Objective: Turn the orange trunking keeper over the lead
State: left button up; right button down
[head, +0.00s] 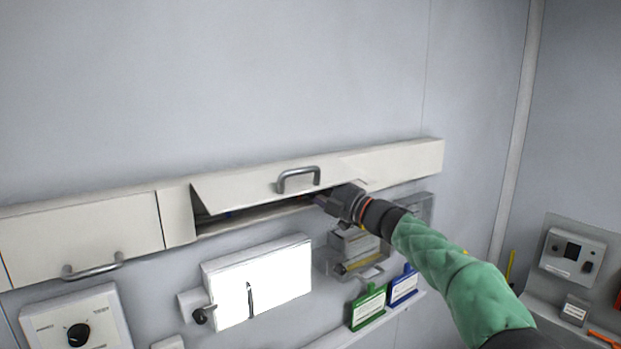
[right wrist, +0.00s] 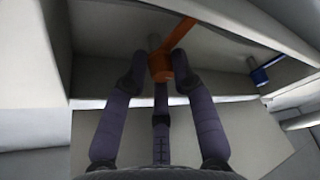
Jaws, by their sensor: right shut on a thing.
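The orange trunking keeper (right wrist: 161,67) shows in the right wrist view inside the open trunking, beside a short grey post. Its orange arm slants up and to the right from its hub. My right gripper (right wrist: 158,74) has its dark fingertips closed on the hub, one on each side. In the head view my right gripper (head: 322,201) reaches into the trunking's slot under the raised flap (head: 245,187), and hides the keeper there. I cannot make out the lead in either view. My left gripper is not in view.
A blue keeper (right wrist: 261,74) sits farther right in the trunking. The flap has a grey handle (head: 298,178). A closed cover (head: 85,236) is to the left. Below are a bright white panel (head: 262,283), a clear holder, and green (head: 368,306) and blue (head: 404,286) card stands.

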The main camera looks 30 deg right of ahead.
jog(key=shift+w+a+f+n+g+p, duration=0.15)
jog(key=shift+f+n+g+p, duration=0.2)
jog(key=shift+n, duration=0.35)
jog(key=shift+f, duration=0.15)
jog(key=c, duration=1.1)
grip_release()
jog(key=shift+r, duration=0.2)
jog(key=shift+r, duration=0.15)
jog(key=shift+n, duration=0.3)
jog(key=v, duration=1.2)
jog(key=shift+d, duration=0.2)
